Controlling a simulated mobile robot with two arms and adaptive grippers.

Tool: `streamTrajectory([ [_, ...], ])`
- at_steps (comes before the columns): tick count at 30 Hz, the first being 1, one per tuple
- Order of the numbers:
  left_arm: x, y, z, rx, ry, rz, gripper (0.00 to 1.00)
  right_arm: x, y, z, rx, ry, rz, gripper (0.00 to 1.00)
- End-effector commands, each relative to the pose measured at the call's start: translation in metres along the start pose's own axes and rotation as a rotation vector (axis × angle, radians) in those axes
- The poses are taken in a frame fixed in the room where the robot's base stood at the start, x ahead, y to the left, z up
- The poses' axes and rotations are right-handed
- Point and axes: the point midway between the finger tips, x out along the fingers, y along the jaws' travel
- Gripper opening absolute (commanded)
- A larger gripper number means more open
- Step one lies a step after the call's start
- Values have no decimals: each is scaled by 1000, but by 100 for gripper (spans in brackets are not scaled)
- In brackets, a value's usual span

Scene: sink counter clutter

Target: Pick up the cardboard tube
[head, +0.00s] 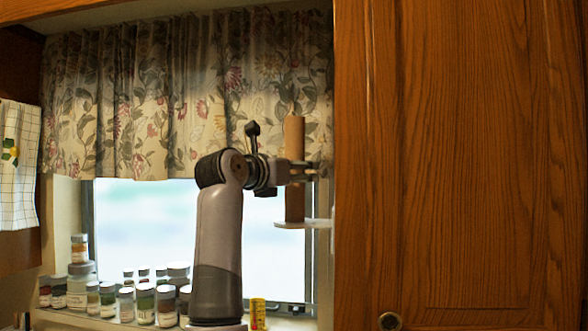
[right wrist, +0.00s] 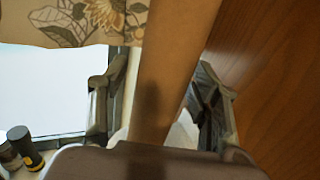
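The cardboard tube (head: 294,139) is a tall brown cylinder, upright in front of the window's right side in the head view. Its lower end meets a thin pale disc (head: 289,225). My right gripper (head: 297,173) is at the tube's lower half. In the right wrist view the tube (right wrist: 168,70) runs between the two fingers of my right gripper (right wrist: 160,90). The left finger is apart from the tube; the right finger is close to its edge, and contact cannot be told. My left gripper is not in view.
A wooden cabinet (head: 460,160) stands close to the tube's right. A flowered curtain (head: 150,95) hangs behind. Several lidded jars (head: 145,304) crowd the window sill at lower left, and a small yellow container (head: 258,314) stands near my arm.

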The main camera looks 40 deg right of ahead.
Motion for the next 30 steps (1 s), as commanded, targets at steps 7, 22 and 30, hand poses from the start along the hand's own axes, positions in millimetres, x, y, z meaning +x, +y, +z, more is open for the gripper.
streamTrajectory([
  [7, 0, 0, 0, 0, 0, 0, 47, 0, 0, 0, 0, 0, 0, 38],
  [22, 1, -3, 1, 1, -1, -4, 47, 0, 0, 3, 0, 0, 0, 28],
  [30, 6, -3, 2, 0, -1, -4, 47, 0, -1, 30, 2, 0, 0, 28],
])
